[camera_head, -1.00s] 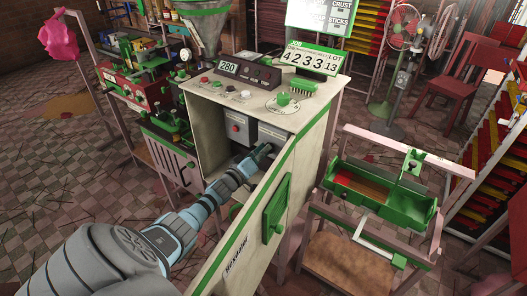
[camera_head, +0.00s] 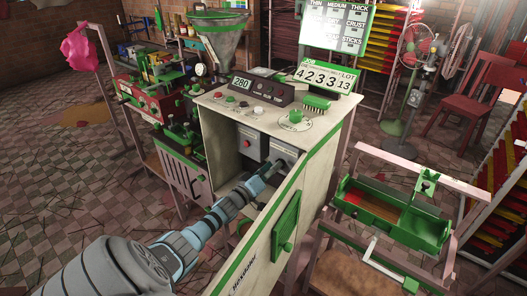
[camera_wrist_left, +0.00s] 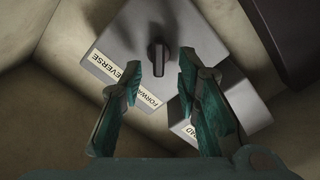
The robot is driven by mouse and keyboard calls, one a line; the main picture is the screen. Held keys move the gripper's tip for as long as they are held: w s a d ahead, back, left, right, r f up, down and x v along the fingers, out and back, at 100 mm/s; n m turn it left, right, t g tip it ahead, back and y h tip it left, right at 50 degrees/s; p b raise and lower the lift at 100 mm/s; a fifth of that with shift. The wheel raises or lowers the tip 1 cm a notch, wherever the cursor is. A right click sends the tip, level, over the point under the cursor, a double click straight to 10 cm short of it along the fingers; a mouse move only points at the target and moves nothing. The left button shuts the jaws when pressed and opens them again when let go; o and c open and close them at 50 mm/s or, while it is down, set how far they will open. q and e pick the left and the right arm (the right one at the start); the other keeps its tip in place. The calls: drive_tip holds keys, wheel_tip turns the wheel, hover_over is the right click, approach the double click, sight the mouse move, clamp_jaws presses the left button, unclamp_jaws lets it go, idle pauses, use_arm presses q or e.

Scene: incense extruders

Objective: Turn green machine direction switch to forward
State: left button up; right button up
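The green-trimmed machine (camera_head: 225,120) stands in the middle of the head view, its side compartment open. Inside is a grey switch box (camera_wrist_left: 190,25) with a black rotary knob (camera_wrist_left: 157,56), seen in the left wrist view. The knob's handle stands upright in that picture. A REVERSE label (camera_wrist_left: 101,68) and a FORWARD label, partly hidden by a finger, are below and left of the knob. My left gripper (camera_wrist_left: 160,70) is open, its green fingertips apart on either side of the knob's lower end. It also shows inside the compartment in the head view (camera_head: 272,170). Contact with the knob cannot be told.
A second grey box (camera_wrist_left: 235,100) with a partly hidden label sits beside the switch box. Compartment walls close in around my gripper. A green tray stand (camera_head: 425,232) is at the right.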

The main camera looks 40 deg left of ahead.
use_arm(q)
drive_tip(key=s+d, duration=0.1)
drive_tip(key=s, duration=0.9)
drive_tip(key=shift+s+d, duration=0.15)
drive_tip(key=shift+s, duration=0.25)
